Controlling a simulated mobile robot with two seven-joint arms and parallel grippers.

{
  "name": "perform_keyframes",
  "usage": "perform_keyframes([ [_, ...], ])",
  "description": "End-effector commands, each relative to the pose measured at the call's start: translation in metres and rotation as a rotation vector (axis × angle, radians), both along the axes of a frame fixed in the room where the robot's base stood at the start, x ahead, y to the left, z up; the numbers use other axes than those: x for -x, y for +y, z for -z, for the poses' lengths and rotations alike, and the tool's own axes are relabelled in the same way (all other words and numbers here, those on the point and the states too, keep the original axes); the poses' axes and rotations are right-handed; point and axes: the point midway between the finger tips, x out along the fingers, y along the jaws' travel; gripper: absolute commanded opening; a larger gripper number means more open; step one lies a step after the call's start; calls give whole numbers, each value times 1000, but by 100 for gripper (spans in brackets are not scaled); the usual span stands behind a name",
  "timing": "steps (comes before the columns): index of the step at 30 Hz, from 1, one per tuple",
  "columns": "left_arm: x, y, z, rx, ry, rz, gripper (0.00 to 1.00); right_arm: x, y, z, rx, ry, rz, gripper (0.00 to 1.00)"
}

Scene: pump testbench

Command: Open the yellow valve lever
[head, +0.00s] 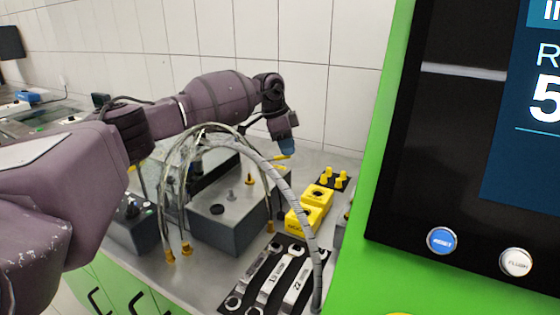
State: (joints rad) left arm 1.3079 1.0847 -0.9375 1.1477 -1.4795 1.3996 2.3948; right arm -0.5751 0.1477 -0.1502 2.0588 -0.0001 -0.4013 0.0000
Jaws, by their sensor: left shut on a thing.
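My left arm reaches in from the left and bends down at the back of the bench. My left gripper (287,149) points downward there, with bluish fingertips. A small yellow lever (278,157) shows right at its fingertips, lying about level. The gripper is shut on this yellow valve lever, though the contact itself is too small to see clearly. The valve body under the lever is mostly hidden behind the hoses and the grey box. My right gripper is not in view.
A grey box (228,228) stands mid-bench, with clear hoses (165,190) arching over it. Yellow blocks (305,217) and yellow pegs (335,179) sit to the right. Wrenches (272,278) lie in front. A green panel (385,165) with a screen (450,150) blocks the right side.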

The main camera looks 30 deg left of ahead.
Motion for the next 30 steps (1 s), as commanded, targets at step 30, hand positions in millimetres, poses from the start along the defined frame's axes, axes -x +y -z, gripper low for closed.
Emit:
perform_keyframes([
  [30, -8, 17, 0, 0, 0, 0, 14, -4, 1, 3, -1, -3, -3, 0],
])
